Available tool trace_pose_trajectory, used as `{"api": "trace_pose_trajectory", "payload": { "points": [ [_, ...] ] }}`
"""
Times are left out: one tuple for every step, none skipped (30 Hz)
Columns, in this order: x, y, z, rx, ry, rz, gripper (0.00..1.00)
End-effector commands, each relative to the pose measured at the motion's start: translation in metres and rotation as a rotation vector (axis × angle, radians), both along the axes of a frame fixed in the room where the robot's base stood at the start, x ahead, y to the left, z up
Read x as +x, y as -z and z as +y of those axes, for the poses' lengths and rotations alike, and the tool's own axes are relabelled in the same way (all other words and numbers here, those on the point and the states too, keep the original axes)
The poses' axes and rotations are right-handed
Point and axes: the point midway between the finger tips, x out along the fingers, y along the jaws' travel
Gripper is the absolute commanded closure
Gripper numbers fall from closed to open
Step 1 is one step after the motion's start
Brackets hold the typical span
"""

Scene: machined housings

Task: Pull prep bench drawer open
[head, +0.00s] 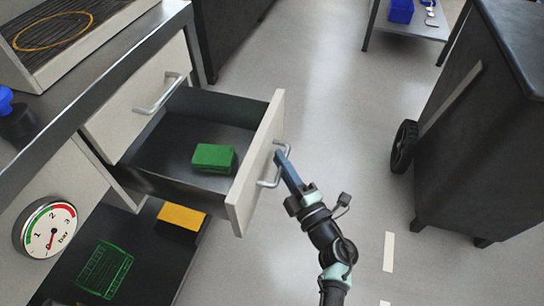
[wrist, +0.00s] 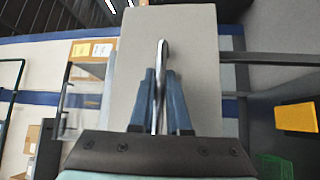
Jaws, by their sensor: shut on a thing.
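The prep bench drawer (head: 254,167) stands pulled out from the bench on the left in the head view, with a pale front and a dark inside. A green block (head: 214,157) lies in it. My gripper (head: 284,160) is at the outer side of the drawer front, shut on its metal bar handle (head: 268,182). In the wrist view, the blue fingers of my gripper (wrist: 160,95) close on the handle (wrist: 161,60) from both sides, before the pale drawer front (wrist: 198,60).
Another closed drawer with a handle (head: 160,94) is above. A yellow block (head: 181,218) and a green crate (head: 104,269) are on the dark lower shelf. A dark wheeled cabinet (head: 470,130) stands on the right. Floor between is free.

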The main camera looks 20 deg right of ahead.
Motion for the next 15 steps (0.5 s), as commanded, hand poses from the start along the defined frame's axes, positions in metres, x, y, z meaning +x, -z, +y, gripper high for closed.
{"api": "trace_pose_trajectory", "payload": {
  "points": [
    [-0.0007,0.0005,-0.0002,0.0,-0.002,0.001,1.0],
    [-0.0009,0.0006,-0.0003,0.0,-0.002,0.001,1.0],
    [-0.001,0.0007,-0.0004,0.0,-0.002,0.001,1.0],
    [-0.001,0.0007,-0.0004,0.0,-0.002,0.001,1.0],
    [-0.001,0.0008,-0.0004,0.0,-0.002,0.001,1.0],
    [-0.0009,0.0007,-0.0003,0.0,-0.002,0.001,1.0],
    [-0.0009,0.0008,-0.0002,0.0,-0.002,0.001,1.0],
    [-0.0009,0.0007,-0.0003,0.0,-0.002,0.001,1.0],
    [-0.0008,0.0008,-0.0002,0.0,-0.002,0.001,1.0],
    [-0.0008,0.0007,-0.0002,0.0,-0.002,0.001,1.0],
    [-0.0008,0.0008,-0.0002,0.0,-0.002,0.001,0.83],
    [-0.0008,0.0007,-0.0001,0.0,-0.002,0.001,0.76],
    [-0.0007,0.0007,-0.0002,0.0,-0.002,0.001,0.71],
    [-0.0007,0.0007,-0.0002,0.0,-0.002,0.001,0.65],
    [-0.0007,0.0006,-0.0003,0.0,-0.002,0.001,0.58]
  ]
}}
